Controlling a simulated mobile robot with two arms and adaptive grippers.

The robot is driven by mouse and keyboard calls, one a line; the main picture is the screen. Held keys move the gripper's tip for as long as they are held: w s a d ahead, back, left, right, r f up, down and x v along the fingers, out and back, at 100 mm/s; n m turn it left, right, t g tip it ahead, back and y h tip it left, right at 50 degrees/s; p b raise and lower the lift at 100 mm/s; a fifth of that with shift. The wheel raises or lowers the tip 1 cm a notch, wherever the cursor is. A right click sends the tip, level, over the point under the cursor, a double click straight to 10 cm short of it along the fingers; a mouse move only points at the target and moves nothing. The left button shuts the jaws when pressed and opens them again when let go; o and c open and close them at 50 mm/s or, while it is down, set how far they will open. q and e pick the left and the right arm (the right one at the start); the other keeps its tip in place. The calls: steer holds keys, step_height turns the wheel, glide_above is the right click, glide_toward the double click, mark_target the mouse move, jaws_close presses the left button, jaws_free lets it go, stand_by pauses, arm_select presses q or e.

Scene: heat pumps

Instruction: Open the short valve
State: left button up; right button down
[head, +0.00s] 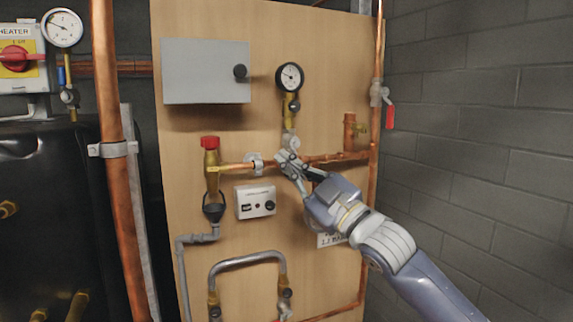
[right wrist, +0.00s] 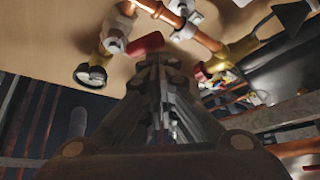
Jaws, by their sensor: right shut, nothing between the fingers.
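A short red valve handle (right wrist: 146,43) shows in the right wrist view, on a pale metal valve body (right wrist: 118,24) by a copper pipe. My right gripper (right wrist: 160,60) is shut with nothing in it. Its fingertips are right beside the red handle; I cannot tell whether they touch it. In the head view, my right gripper (head: 283,157) is in front of the horizontal copper pipe, just below the gauge, and hides the handle there. A longer hanging red lever (head: 390,117) is on the vertical pipe at the right. My left gripper is not in view.
A round gauge (head: 290,77) stands above my gripper. A red-capped brass valve (head: 210,150) and a small control box (head: 256,201) are to its left. A grey box (head: 206,71) is higher up. A block wall (head: 480,120) bounds the right side.

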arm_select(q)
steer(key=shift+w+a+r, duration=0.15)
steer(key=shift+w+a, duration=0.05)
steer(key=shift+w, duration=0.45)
arm_select(e)
steer(key=shift+w+d+f, duration=0.4)
steer(key=shift+d+f, duration=0.25)
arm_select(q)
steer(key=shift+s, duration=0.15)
arm_select(e)
steer(key=shift+d, duration=0.2)
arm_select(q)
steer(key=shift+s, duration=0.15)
arm_select(e)
step_height(320, 180, up, 10)
